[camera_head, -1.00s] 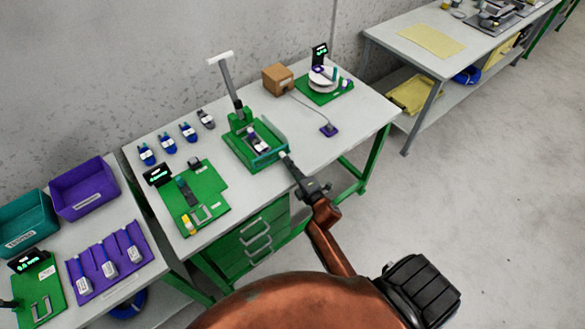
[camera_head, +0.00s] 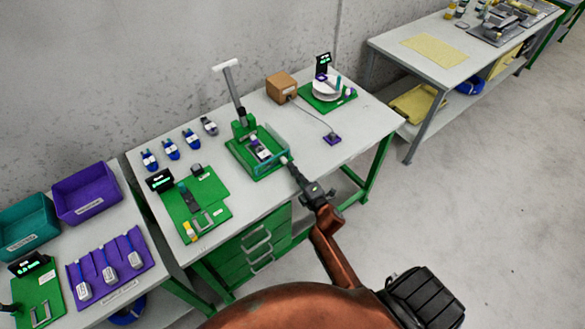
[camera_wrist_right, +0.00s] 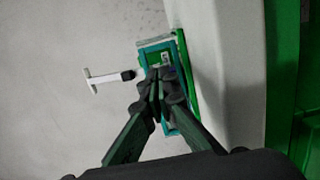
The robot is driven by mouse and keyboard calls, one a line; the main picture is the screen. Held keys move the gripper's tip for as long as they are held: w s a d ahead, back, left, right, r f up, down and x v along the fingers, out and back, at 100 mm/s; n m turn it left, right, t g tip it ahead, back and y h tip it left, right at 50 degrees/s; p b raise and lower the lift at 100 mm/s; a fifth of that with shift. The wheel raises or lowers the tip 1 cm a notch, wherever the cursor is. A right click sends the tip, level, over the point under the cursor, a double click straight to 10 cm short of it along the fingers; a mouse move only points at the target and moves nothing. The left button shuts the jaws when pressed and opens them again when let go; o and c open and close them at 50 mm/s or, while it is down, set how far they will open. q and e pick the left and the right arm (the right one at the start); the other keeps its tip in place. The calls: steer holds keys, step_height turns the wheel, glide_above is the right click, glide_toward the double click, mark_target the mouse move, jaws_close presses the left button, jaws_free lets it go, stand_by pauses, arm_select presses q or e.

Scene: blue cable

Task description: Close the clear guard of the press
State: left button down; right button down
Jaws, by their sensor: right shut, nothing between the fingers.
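The press (camera_head: 240,130) stands on its green base (camera_head: 238,158) on the middle workbench, with a grey lever ending in a white T-handle (camera_head: 226,65). Its clear guard with teal edges (camera_head: 272,168) is at the front right of the base; a small dark and white part (camera_head: 260,150) sits inside. My right gripper (camera_head: 285,160) is shut and empty, its tips at the guard's front right edge. In the right wrist view, the shut fingertips (camera_wrist_right: 155,77) overlap the guard's teal frame (camera_wrist_right: 150,48); contact is unclear. My left gripper is out of view.
A green board with a display (camera_head: 200,205) lies left of the press; several blue connectors (camera_head: 170,150) lie behind it. A brown box (camera_head: 281,87), a cable to a purple block (camera_head: 332,138) and a green station (camera_head: 335,101) are to the right.

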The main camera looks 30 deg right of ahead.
steer(key=s+d, duration=0.1)
steer(key=s, duration=1.2)
steer(key=shift+p, duration=0.4)
